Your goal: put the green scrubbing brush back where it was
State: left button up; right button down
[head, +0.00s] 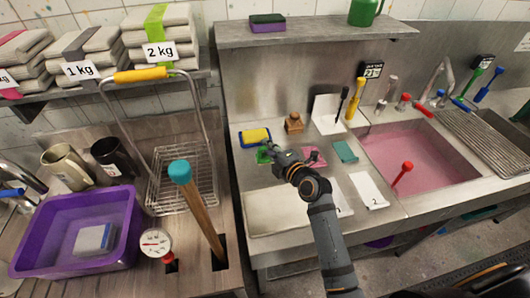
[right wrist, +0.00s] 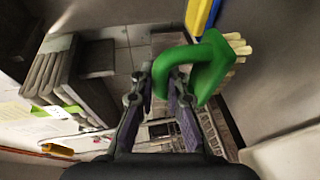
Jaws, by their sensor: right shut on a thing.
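The green scrubbing brush (head: 264,156) is at the tips of my right gripper (head: 275,157), over the steel counter just in front of the yellow and blue sponge. In the right wrist view the brush (right wrist: 208,62) shows its looped green handle and pale bristles. The right gripper (right wrist: 160,85) is shut on the handle there. Most of the brush is hidden by the gripper in the head view, and I cannot tell whether it touches the counter. My left gripper is not in view.
The yellow and blue sponge (head: 255,137) lies right behind the brush. A wooden block (head: 294,122), a pink item (head: 314,158) and a teal pad (head: 345,152) are nearby. A pink-filled sink (head: 420,155) is right; a wire basket (head: 181,180) is left.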

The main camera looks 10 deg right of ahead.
aim_at(266, 156)
jog(key=shift+w+f, duration=0.7)
jog(key=shift+f, duration=0.2)
jog(key=shift+w+a+f, duration=0.2)
jog(key=shift+f, duration=0.05)
notch_tip(266, 156, down, 3)
jog(key=shift+w+f+p, duration=0.15)
jog(key=shift+p, duration=0.3)
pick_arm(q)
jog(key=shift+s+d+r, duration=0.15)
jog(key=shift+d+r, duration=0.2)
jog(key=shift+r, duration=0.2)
pick_arm(e)
jog(key=shift+f, duration=0.1)
jog(key=shift+f+b, duration=0.2)
jog(key=shift+b, duration=0.2)
jog(key=c, duration=1.4)
grip_release()
jog(key=shift+r, duration=0.1)
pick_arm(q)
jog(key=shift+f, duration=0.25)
pick_arm(e)
jog(key=shift+o, duration=0.2)
